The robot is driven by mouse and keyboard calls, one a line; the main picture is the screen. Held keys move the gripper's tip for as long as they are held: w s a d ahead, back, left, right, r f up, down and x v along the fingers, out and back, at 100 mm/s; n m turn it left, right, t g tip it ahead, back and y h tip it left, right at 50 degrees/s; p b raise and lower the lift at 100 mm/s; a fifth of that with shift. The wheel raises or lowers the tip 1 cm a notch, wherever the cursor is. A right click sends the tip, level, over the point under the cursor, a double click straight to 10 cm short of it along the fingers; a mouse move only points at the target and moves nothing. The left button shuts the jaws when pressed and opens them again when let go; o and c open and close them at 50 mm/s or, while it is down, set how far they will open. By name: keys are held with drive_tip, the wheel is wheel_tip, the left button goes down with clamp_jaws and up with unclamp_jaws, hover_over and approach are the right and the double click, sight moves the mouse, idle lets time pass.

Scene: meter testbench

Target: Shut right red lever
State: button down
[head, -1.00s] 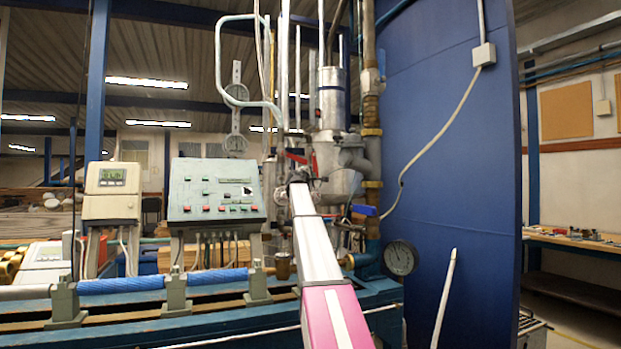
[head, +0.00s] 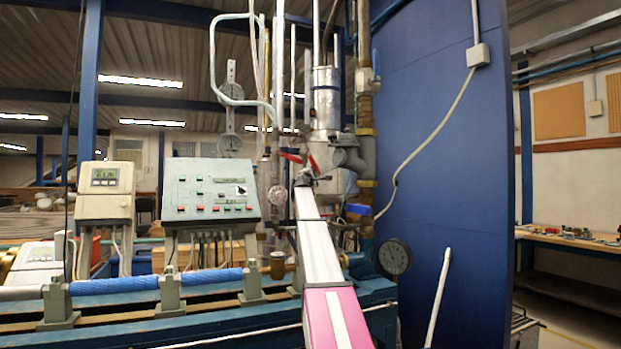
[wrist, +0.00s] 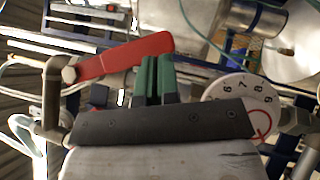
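Two red levers show among the pipes in the head view: a left one (head: 290,157) slanting down to the right, and a right one (head: 314,163) partly hidden near my gripper. My gripper (head: 304,177) is just below them, small and hard to read there. In the wrist view a red lever (wrist: 128,57) runs from a bolt at the left up to the right. I cannot tell which of the two it is. My gripper's green fingers (wrist: 159,80) stand close together, seemingly shut, just below the lever's free end. I see nothing between them; contact is unclear.
A numbered dial (wrist: 238,98) is right of the fingers in the wrist view. Metal pipes and a silver cylinder (head: 326,98) crowd around my gripper. A control panel (head: 211,191) stands left.

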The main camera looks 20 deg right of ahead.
drive_tip(key=d+r, duration=0.3)
drive_tip(key=d, duration=0.3)
drive_tip(key=shift+w+r, duration=0.15)
drive_tip(key=shift+r, duration=0.05)
drive_tip(key=shift+d, duration=0.1)
idle(0.6)
